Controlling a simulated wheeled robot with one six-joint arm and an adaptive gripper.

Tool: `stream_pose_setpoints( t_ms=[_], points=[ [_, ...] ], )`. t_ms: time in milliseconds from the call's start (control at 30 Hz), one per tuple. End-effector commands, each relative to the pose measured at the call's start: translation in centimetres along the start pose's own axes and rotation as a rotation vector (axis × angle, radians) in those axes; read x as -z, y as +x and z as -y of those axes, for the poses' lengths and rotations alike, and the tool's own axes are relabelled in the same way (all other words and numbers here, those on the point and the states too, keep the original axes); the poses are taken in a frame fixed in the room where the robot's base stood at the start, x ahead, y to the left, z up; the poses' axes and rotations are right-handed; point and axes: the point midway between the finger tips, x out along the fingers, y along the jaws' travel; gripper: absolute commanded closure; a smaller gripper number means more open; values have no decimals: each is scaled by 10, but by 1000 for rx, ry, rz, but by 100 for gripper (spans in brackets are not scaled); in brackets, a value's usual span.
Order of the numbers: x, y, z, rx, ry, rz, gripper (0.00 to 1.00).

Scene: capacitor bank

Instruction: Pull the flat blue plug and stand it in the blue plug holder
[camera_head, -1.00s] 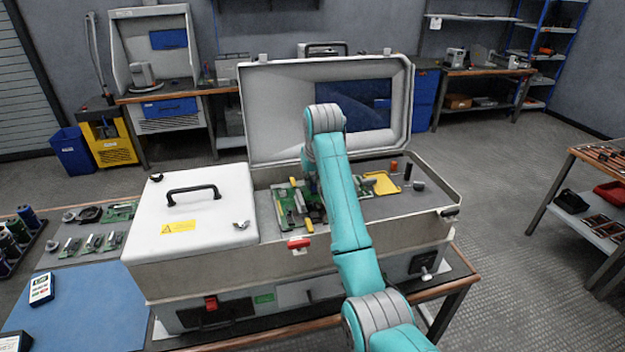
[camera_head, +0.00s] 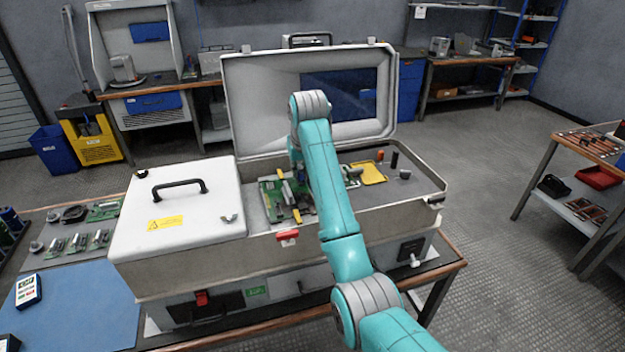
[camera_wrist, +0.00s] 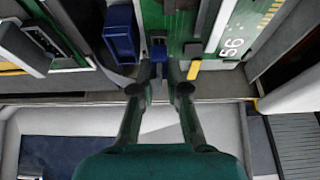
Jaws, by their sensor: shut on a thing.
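In the wrist view my gripper (camera_wrist: 159,72) is shut on the small flat blue plug (camera_wrist: 158,52), which sits between the fingertips. A green board with white print lies beyond it; I cannot tell whether the plug is still seated. A larger blue block with a dark recess (camera_wrist: 121,36), which looks like the blue plug holder, stands just left of the fingertips, apart from them. In the head view my arm reaches into the open case (camera_head: 420,187) over the green board (camera_head: 284,199); my gripper, the plug and the holder are hidden or too small there.
The raised case lid (camera_head: 240,100) stands behind my arm. A closed white cover with a black handle (camera_head: 180,188) fills the case's left side. A yellow tray (camera_head: 372,173) and dark posts are to the right. Yellow parts and a wall lie near my fingers.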

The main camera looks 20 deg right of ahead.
Motion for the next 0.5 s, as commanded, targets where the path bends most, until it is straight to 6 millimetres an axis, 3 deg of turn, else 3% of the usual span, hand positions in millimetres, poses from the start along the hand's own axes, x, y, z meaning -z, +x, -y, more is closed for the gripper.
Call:
stream_pose_setpoints(
  t_ms=[500],
  points=[
    [7,-17,0,0,0,-1,100]
  ],
)
